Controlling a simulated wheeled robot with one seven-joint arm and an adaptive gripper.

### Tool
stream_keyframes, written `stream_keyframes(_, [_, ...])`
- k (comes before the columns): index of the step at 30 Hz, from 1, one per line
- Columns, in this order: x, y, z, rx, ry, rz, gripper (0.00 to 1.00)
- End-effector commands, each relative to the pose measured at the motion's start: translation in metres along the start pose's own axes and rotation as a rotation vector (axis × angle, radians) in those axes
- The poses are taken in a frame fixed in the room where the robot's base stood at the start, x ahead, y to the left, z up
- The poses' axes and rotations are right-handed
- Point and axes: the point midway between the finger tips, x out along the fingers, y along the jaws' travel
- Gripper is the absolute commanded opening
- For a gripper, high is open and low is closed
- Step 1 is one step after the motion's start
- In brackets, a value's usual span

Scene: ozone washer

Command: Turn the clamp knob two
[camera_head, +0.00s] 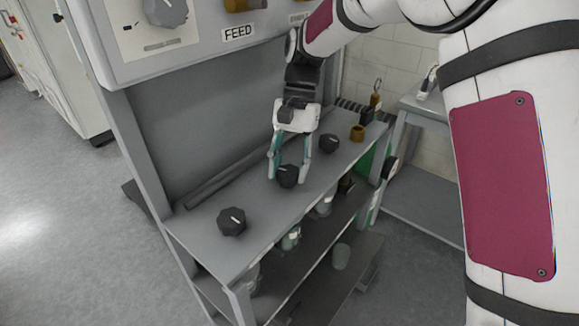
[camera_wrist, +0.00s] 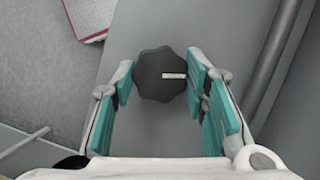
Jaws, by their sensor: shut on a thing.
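Three black lobed knobs stand in a row on the grey bench top (camera_head: 257,210). The middle knob (camera_head: 288,177) is between the fingers of my gripper (camera_head: 288,172). In the wrist view this knob (camera_wrist: 160,74) has a white pointer line that points right. The teal-padded fingertips of my gripper (camera_wrist: 163,78) close on its left and right sides. The left knob (camera_head: 231,221) and the right knob (camera_head: 329,143) stand free on either side. My gripper comes down on the middle knob from above.
A panel labelled FEED (camera_head: 238,34) overhangs the bench at the back, with a grey dial (camera_head: 166,10). A brass-coloured fitting (camera_head: 357,132) stands at the bench's right end. Jars (camera_head: 290,239) sit on the shelf below. A side table (camera_head: 428,108) stands at right.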

Motion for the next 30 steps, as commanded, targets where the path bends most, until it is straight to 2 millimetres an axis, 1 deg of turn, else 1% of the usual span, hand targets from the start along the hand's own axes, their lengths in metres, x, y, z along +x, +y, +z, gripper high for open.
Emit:
stream_keyframes(12, [0.001, 0.0006, -0.0007, -0.006, 0.0, 0.005, 0.13])
stream_keyframes(13, [0.001, 0.0006, -0.0007, -0.006, 0.0, 0.005, 0.43])
stream_keyframes(14, [0.001, 0.0006, -0.0007, -0.006, 0.0, 0.005, 0.49])
stream_keyframes(15, [0.001, 0.0006, -0.0006, -0.006, 0.0, 0.005, 0.58])
stream_keyframes(16, [0.0009, 0.0005, -0.0006, -0.006, 0.0, 0.004, 0.61])
stream_keyframes(26, [0.0001, 0.0004, 0.0001, 0.004, 0.0, -0.001, 0.61])
stream_keyframes(30, [-0.0009, 0.0017, 0.0014, 0.088, 0.001, -0.036, 0.61])
